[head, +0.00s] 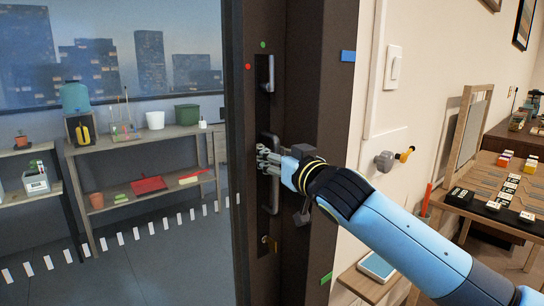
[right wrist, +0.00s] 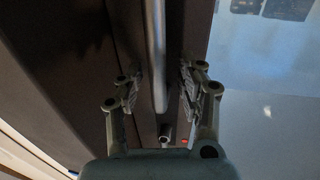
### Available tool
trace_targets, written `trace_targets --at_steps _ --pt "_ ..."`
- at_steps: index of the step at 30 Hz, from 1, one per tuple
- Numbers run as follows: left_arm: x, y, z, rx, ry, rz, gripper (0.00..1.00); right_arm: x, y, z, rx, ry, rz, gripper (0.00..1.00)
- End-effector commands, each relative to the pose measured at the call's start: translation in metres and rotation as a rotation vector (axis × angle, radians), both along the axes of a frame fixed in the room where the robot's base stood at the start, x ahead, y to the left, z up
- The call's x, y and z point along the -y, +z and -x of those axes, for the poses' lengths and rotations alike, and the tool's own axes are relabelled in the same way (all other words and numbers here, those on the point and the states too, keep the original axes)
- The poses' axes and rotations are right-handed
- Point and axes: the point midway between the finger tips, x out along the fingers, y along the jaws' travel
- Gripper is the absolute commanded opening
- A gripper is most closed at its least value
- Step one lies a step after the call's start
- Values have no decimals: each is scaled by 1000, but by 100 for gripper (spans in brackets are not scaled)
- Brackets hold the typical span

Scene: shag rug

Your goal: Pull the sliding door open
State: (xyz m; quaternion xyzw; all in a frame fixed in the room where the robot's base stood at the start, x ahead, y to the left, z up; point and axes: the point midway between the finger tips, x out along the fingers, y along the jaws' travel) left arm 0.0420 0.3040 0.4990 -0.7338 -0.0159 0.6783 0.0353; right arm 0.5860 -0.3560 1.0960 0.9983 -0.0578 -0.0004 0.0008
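The sliding door's dark edge (head: 241,120) stands upright left of a dark brown jamb (head: 324,80). A long vertical metal handle (head: 275,202) is on the dark strip; its bar also shows in the right wrist view (right wrist: 155,50). My right gripper (head: 266,160) reaches in from the right at the handle's middle. In the right wrist view its fingers (right wrist: 160,95) are spread, with the bar between them and a gap visible on each side. The fingers hide part of the handle in the head view. My left gripper is not in view.
A second, shorter handle (head: 268,74) sits above. Shelves (head: 140,145) with pots and trays stand beyond, left. On the right are a light switch (head: 393,67), a knob (head: 384,161), a small wall shelf (head: 366,284) and a table (head: 505,215) with several small items.

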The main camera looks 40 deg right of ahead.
Motion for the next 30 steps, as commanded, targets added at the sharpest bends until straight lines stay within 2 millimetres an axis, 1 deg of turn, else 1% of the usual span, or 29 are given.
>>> trace_targets --at_steps 1,2,9,30 --pt "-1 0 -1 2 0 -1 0 0 0 0 0 0 0 36" --pt "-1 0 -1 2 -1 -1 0 0 0 0 0 0 0 32" --pt "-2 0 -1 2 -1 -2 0 0 0 0 -1 0 0 0" --pt "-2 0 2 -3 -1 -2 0 0 -2 1 -4 0 -3 0"
